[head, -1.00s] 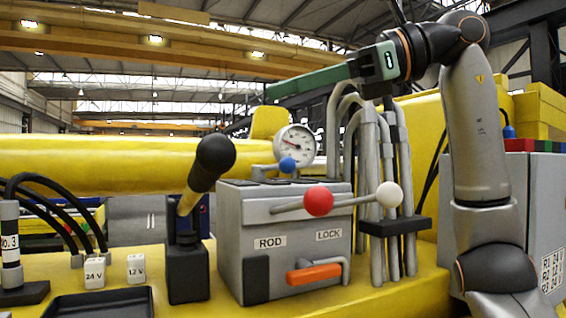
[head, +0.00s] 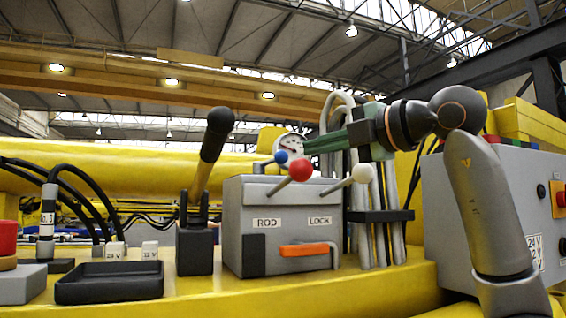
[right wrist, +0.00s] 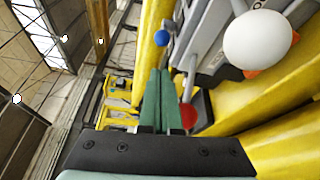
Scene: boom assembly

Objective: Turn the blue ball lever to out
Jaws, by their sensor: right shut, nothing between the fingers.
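The blue ball (head: 281,157) is on a short lever at the top of the grey control box (head: 240,210). A red ball (head: 300,170) and a white ball (head: 363,173) on levers are in front of it. My right gripper (head: 308,146) reaches in from the right with its green fingers shut and empty. In the head view its tips appear just right of and slightly above the blue ball; I cannot tell the depth gap. In the right wrist view the blue ball (right wrist: 162,38) is beyond the shut fingers (right wrist: 160,73), apart from them. My left gripper is not in view.
A pressure gauge (head: 290,143) is behind the fingertips. A tall black-knobbed lever (head: 217,125) is left of the box. Grey hoses (head: 375,225) are right of it, below my gripper. An orange-handled lever (head: 305,250) is on the box front.

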